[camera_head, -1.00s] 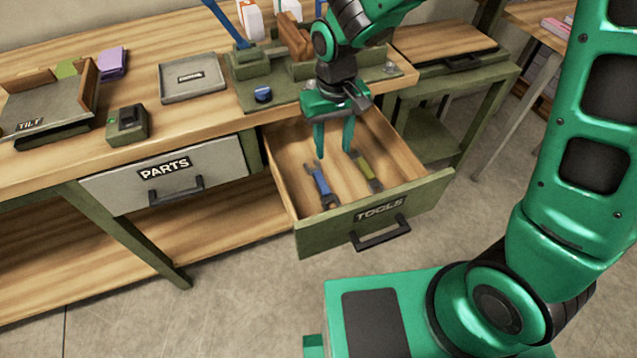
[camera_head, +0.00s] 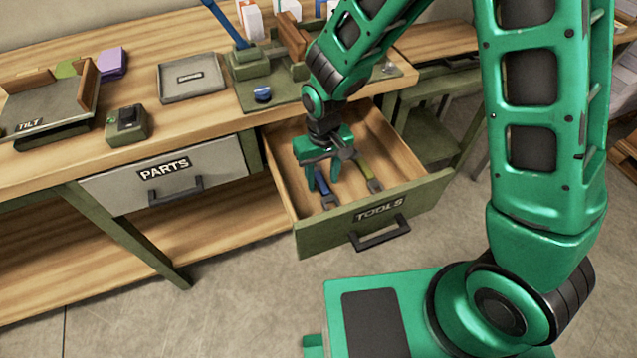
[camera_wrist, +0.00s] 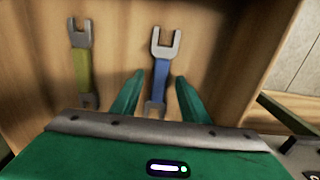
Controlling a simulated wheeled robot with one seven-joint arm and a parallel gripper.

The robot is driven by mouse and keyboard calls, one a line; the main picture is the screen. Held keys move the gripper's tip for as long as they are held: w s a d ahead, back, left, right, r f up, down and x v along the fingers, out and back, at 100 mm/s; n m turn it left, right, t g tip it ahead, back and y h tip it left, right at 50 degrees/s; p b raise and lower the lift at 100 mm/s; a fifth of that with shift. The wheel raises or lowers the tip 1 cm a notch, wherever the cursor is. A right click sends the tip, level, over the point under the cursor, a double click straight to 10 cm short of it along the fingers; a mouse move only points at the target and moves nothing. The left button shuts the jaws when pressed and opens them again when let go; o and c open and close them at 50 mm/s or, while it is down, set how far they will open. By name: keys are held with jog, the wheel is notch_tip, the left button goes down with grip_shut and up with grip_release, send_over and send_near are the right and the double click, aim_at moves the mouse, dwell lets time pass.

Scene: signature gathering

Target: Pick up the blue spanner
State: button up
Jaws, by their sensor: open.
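The blue spanner (camera_head: 323,186) lies on the floor of the open TOOLS drawer (camera_head: 285,200), partly hidden by my gripper in the head view. In the wrist view the blue spanner (camera_wrist: 160,75) shows its grey open jaw at the top and lies between the lines of my two fingers. My gripper (camera_head: 322,188) is open and reaches down into the drawer, with its fingers on either side of the spanner's handle in the wrist view (camera_wrist: 158,82). I cannot tell how far above the drawer floor the fingertips are.
A yellow-green spanner (camera_head: 367,172) lies beside the blue one in the drawer; it also shows in the wrist view (camera_wrist: 82,70). The drawer's walls surround both. The PARTS drawer (camera_head: 200,170) is shut. A grey tray (camera_head: 205,88) and a small green box (camera_head: 127,125) stand on the bench.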

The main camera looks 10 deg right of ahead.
aim_at(322, 184)
jog(key=shift+f, duration=0.55)
grip_shut()
notch_tip(322, 184, up, 10)
dwell(0.3)
